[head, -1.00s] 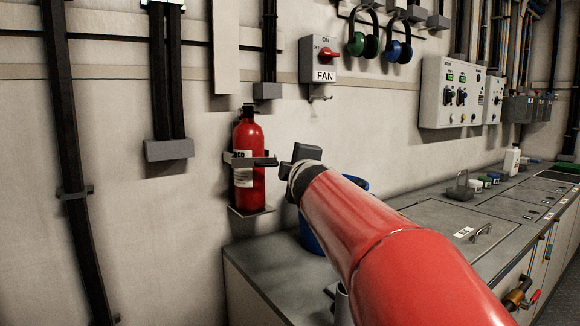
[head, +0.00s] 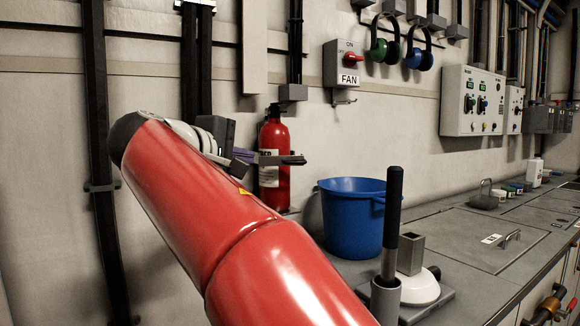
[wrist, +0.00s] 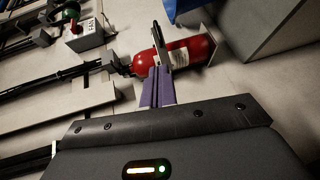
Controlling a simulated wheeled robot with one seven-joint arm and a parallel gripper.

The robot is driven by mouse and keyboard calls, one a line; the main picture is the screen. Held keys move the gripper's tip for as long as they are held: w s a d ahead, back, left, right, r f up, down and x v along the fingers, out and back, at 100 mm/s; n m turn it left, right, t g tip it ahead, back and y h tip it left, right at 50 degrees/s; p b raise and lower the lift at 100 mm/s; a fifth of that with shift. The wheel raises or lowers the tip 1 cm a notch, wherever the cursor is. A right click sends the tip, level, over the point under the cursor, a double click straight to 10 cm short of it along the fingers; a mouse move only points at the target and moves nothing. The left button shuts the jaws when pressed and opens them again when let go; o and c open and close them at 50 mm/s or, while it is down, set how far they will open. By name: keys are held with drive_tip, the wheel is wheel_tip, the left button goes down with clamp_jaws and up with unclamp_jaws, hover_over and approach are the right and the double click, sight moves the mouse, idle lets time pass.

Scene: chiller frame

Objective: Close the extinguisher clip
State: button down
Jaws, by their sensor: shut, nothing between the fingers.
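The red fire extinguisher (head: 274,138) stands upright against the wall in a bracket; it also shows lying sideways in the wrist view (wrist: 190,52). The dark clip (head: 282,160) crosses its front at mid height, and its end sticks out past the bottle's right side. In the wrist view the clip (wrist: 161,42) crosses the bottle near the fingertips. I cannot tell whether it is latched. My gripper (wrist: 158,86) has purple fingers, shut and empty, pointing at the bottle. In the head view it is left of the bottle, partly hidden by my arm. Contact with the clip is unclear.
A blue bucket (head: 352,210) and a black-handled tool (head: 392,225) in a holder stand on the grey counter (head: 450,228), right of the extinguisher. A FAN switch box (head: 343,65) is above on the wall. Dark vertical pipes (head: 98,130) run at left.

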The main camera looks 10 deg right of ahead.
approach(298, 159)
drive_tip(key=shift+w+d+f+p, duration=0.2)
drive_tip(key=shift+w+f, duration=0.2)
drive_tip(key=shift+w, duration=0.15)
drive_tip(key=shift+w+d+f+p, duration=0.1)
drive_tip(key=shift+w+d+f, duration=0.1)
drive_tip(key=shift+w+f, duration=0.25)
drive_tip(key=shift+w+d+r, duration=0.1)
drive_tip(key=shift+d, duration=0.05)
drive_tip(key=shift+w+d+n+t+y, duration=0.1)
drive_tip(key=shift+d+n+t+y, duration=0.35)
drive_tip(key=shift+y, duration=0.15)
drive_tip(key=shift+w+d+n+t+y+p, duration=0.3)
drive_tip(key=shift+w+d+n+y+p, duration=0.3)
drive_tip(key=shift+d, duration=0.3)
drive_tip(key=shift+w+d+n+t+y+p, duration=0.25)
drive_tip(key=shift+w+d+n+y, duration=0.15)
drive_tip(key=shift+w+d, duration=0.4)
drive_tip(key=shift+s+d, duration=0.1)
drive_tip(key=shift+d, duration=0.05)
drive_tip(key=shift+s, duration=0.1)
